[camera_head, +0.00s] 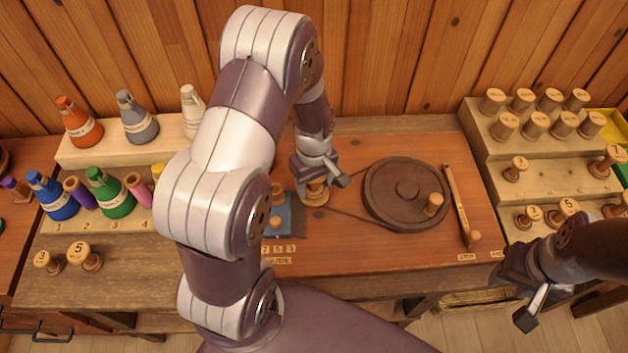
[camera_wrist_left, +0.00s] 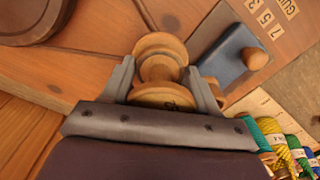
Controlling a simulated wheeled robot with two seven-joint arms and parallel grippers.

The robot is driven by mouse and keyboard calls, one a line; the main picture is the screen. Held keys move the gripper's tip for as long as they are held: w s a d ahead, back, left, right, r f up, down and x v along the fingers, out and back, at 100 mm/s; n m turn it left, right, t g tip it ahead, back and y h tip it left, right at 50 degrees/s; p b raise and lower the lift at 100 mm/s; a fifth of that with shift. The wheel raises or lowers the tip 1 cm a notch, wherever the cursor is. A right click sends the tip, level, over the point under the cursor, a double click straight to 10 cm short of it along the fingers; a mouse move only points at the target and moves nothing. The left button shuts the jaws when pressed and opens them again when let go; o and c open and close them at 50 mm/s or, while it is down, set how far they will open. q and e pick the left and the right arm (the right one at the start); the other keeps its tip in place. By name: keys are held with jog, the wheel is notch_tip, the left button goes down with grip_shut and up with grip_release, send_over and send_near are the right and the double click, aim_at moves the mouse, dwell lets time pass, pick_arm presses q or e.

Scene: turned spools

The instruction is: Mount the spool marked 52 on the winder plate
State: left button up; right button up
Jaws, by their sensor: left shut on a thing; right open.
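My left gripper (camera_head: 318,180) reaches down over the middle of the bench and is shut on a turned wooden spool (camera_head: 315,196). In the left wrist view, the fingers (camera_wrist_left: 160,72) sit on either side of this spool (camera_wrist_left: 160,45). A dark mark on its near disc is only partly visible, and I cannot read it for sure. The winder plate is not clearly seen; I cannot tell whether the spool rests on anything. A large dark wheel (camera_head: 385,205) with a wooden knob stands just right of the gripper. My right gripper (camera_head: 533,300) is open and empty at the lower right.
A blue plate with a knob (camera_wrist_left: 232,62) lies beside the held spool, near number tiles (camera_head: 278,249). Coloured thread cones (camera_head: 110,195) and two numbered spools (camera_head: 85,256) stand at left. A stepped rack of spools (camera_head: 535,165) stands at right. A wooden lever (camera_head: 460,200) is right of the wheel.

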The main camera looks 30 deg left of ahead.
pick_arm(q)
jog(key=shift+f+b, duration=0.4)
jog(key=shift+f, duration=0.25)
jog(key=o, duration=0.8)
jog(key=shift+c, duration=0.2)
jog(key=shift+r, duration=0.1)
notch_tip(320, 180, up, 11)
jog(key=p, duration=1)
